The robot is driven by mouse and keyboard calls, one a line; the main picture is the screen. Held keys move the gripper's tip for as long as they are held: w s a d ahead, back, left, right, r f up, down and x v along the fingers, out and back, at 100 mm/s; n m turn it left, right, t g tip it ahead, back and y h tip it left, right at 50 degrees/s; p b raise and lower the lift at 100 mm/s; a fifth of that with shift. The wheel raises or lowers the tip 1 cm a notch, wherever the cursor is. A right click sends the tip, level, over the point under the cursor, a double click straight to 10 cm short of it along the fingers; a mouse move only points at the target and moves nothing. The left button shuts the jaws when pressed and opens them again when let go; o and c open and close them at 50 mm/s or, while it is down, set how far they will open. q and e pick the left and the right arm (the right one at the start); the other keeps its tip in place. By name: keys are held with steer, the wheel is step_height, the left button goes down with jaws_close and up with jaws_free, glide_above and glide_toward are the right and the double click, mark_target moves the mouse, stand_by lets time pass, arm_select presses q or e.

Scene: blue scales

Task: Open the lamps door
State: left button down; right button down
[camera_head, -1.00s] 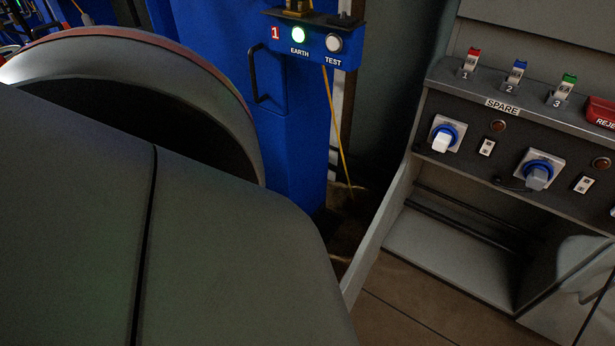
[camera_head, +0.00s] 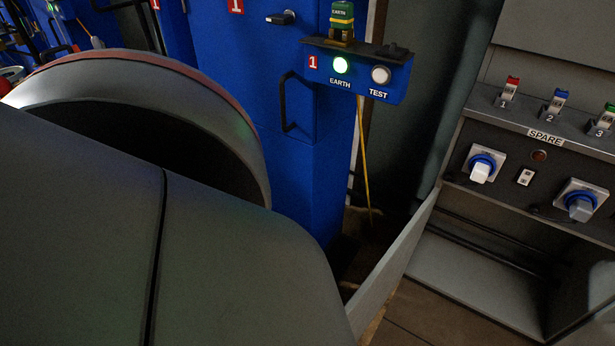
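No door marked as the lamps door can be made out in the head view. A blue cabinet (camera_head: 225,80) stands at the upper middle, with a black bar handle (camera_head: 289,102) on its front and a dark latch handle (camera_head: 281,18) near the top. Neither of my grippers is in view. My own grey body covers the lower left and hides what lies behind it.
A grey console (camera_head: 520,130) stands at the right, with switches numbered 1 to 3, blue-ringed sockets (camera_head: 482,167) and an open shelf (camera_head: 470,280) below. A yellow cable (camera_head: 363,165) hangs beside the blue cabinet. A little brown floor (camera_head: 400,320) shows at the lower middle.

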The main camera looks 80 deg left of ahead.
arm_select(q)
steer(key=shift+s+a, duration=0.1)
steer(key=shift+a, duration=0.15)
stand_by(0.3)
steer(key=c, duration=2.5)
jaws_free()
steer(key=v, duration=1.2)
